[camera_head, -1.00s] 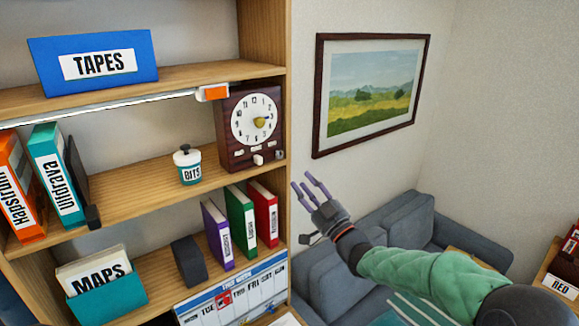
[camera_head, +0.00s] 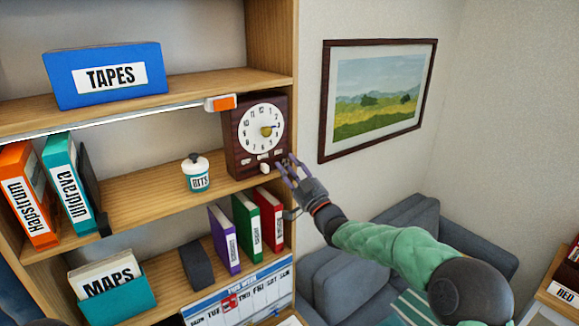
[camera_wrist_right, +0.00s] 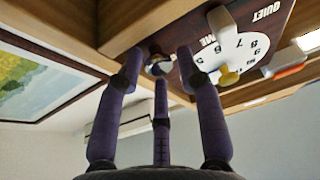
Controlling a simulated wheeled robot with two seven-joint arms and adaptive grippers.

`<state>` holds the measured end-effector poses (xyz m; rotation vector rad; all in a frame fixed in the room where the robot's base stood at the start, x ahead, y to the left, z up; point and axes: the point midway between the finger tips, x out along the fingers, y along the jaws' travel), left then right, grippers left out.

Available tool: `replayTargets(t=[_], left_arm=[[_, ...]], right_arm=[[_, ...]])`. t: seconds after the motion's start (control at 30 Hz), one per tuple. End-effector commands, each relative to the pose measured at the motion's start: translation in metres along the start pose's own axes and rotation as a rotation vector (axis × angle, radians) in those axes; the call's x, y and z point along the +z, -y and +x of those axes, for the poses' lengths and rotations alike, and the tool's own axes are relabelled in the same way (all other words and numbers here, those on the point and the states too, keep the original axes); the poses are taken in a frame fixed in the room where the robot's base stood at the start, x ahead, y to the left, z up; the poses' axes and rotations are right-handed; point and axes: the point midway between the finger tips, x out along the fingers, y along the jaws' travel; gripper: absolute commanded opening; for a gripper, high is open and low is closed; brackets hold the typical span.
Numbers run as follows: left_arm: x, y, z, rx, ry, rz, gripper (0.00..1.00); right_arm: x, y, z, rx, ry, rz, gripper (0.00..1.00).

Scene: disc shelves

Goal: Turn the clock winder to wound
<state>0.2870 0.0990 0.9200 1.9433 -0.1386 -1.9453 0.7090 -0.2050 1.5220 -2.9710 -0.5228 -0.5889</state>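The dark wooden clock (camera_head: 240,150) stands at the right end of the middle shelf. Its white dial (camera_head: 262,115) has a yellow knob (camera_head: 266,131) near the middle. A white lever (camera_head: 264,168) sits low on its front; in the right wrist view the lever (camera_wrist_right: 222,22) stands between partly hidden labels, one reading QUIET. A small round metallic knob (camera_wrist_right: 157,66) shows between my right fingertips; I cannot read a wound mark. My right gripper (camera_head: 287,164) is open, its purple fingers at the clock's lower right corner. Contact cannot be told. My left gripper is out of view.
A white BITS jar (camera_head: 196,174) stands left of the clock. Colored binders (camera_head: 245,222) stand below. A framed picture (camera_head: 376,95) hangs right, above a grey sofa (camera_head: 345,282).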

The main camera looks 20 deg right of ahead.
Motion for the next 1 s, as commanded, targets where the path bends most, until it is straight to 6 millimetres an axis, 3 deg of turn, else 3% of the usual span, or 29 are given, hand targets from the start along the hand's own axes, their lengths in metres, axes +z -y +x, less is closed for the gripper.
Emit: replayTargets(t=[0.2, 0.33, 0.73, 1.0], left_arm=[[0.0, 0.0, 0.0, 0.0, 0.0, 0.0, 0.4], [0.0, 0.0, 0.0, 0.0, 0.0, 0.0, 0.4], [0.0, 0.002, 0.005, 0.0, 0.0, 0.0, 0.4], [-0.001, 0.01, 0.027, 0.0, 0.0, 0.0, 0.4]], right_arm=[[0.0, 0.0, 0.0, 0.0, -0.001, 0.0, 0.34], [-0.001, 0.0, 0.0, 0.0, -0.001, 0.0, 0.0], [-0.003, 0.0, 0.0, 0.01, -0.007, 0.02, 0.0], [-0.002, 0.001, 0.0, 0.06, -0.012, 0.146, 0.0]])
